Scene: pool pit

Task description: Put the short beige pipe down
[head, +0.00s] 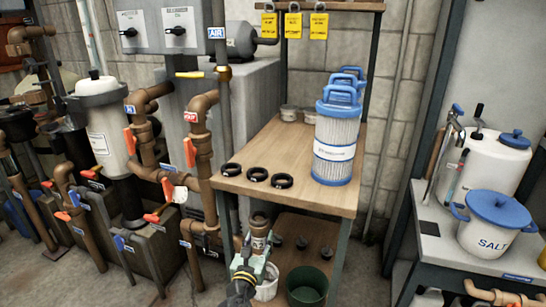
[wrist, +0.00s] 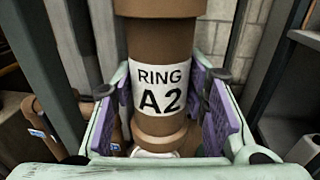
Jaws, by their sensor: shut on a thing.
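The short beige pipe, brownish with a white label reading "RING A2", stands roughly upright in my gripper. In the head view the pipe (head: 258,225) shows just in front of the wooden bench's left front edge. In the wrist view the pipe (wrist: 160,45) fills the middle, its top cut off by the frame. My gripper (head: 252,264) is pale green and shut on the pipe's lower part. In the wrist view its purple pads (wrist: 160,112) stand either side of the labelled section.
The wooden bench (head: 285,150) carries several black rings (head: 257,173) along its front and blue-topped filter cartridges (head: 335,145) at right. Its middle is clear. A lower shelf (head: 310,228) holds black parts. A green bucket (head: 307,287) and white bucket (head: 267,283) stand below. Brown valve piping (head: 203,140) rises at left.

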